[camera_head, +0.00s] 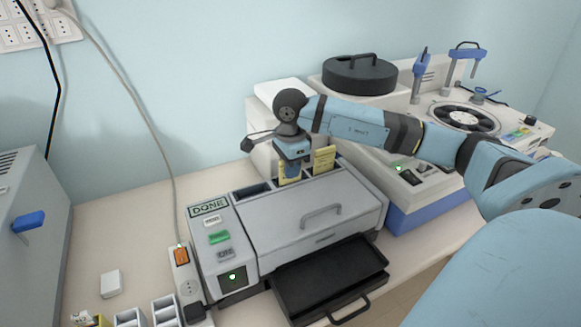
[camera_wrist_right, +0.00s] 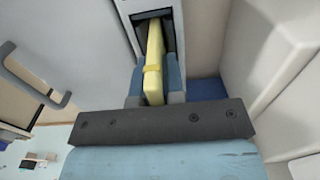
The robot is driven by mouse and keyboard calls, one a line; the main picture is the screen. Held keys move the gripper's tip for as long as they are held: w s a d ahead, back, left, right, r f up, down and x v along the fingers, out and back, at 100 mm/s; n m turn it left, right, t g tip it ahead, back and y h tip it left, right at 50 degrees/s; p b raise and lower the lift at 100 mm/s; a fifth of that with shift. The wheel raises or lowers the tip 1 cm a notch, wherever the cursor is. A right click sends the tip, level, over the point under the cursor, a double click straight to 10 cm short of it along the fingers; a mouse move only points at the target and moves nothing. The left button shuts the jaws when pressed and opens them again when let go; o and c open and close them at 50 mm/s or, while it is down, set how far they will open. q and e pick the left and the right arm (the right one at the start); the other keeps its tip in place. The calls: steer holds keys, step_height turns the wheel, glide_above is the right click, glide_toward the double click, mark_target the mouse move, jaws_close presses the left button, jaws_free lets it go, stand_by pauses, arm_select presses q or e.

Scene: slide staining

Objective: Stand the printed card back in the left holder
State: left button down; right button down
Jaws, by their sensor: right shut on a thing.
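My right gripper (camera_head: 290,162) is shut on a yellow card (camera_head: 289,175) behind the grey machine with the DONE display. The right wrist view shows the card (camera_wrist_right: 153,55) between the two fingers (camera_wrist_right: 155,92). Its far end is at a dark rectangular opening, in line with it; I cannot tell how deep it sits. A dark, empty-looking holder (camera_head: 251,191) is at the left of the machine's back edge. Another yellow card (camera_head: 324,158) stands upright just right of my gripper. Print on the held card is not readable. My left gripper is out of view.
The grey machine (camera_head: 290,222) has a handled lid and a black tray (camera_head: 330,276) pulled out in front. A white device with a black round lid (camera_head: 358,76) stands at the back right. A power strip (camera_head: 184,275) and small white boxes lie at the left.

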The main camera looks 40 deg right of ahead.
steer(key=shift+f, duration=0.2)
steer(key=c, duration=1.2)
jaws_free()
steer(key=shift+r, duration=0.1)
steer(key=shift+r, duration=0.2)
step_height(320, 180, up, 12)
steer(key=shift+f+b, duration=0.1)
steer(key=shift+b, duration=0.2)
